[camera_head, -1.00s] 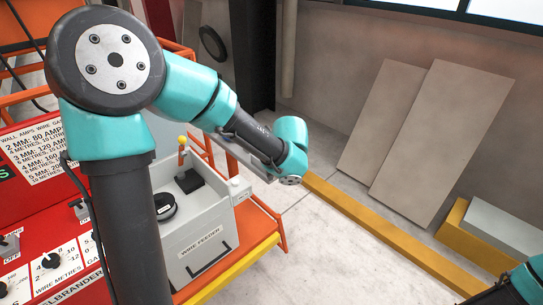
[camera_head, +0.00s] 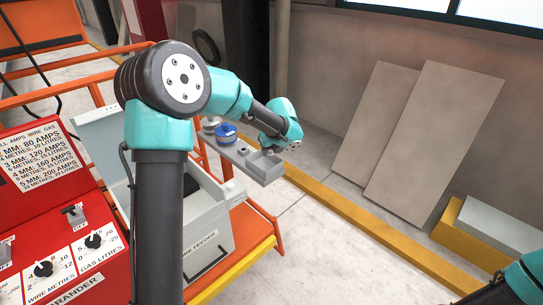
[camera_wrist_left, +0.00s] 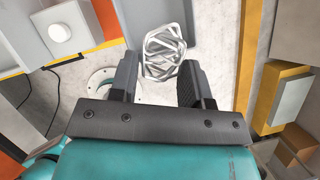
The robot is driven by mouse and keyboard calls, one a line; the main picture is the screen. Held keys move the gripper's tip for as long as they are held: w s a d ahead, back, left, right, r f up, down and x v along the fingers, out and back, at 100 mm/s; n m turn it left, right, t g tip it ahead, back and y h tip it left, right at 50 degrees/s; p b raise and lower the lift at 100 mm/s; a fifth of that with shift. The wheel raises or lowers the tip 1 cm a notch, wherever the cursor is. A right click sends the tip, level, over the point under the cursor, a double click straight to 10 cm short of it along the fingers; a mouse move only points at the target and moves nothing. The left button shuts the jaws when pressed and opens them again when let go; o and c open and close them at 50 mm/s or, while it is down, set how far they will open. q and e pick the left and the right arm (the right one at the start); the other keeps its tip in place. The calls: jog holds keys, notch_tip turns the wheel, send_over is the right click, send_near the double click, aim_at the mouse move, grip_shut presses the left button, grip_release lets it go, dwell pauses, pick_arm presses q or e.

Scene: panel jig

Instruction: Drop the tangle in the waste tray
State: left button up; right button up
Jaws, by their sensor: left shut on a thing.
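The tangle (camera_wrist_left: 165,50) is a loose clump of silvery-grey bent wire. In the left wrist view my left gripper (camera_wrist_left: 160,62) is shut on it, and the clump sticks out past the fingertips.
A blue-topped round container (camera_head: 226,132) and small grey parts stand along the shelf. The wire feeder box (camera_head: 205,240) is partly behind my arm. The red welder (camera_head: 55,235) stands at left, an orange rail (camera_head: 262,215) near the tray. Boards lean on the wall.

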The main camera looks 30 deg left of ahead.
aim_at(271, 155)
pick_arm(q)
jog(key=shift+w+a+f, duration=0.2)
jog(key=shift+w+a, duration=0.05)
jog(key=shift+w, duration=0.15)
jog(key=shift+f, duration=1.55)
jog(key=shift+f, duration=0.65)
jog(key=o, duration=0.9)
jog(key=shift+r, duration=0.15)
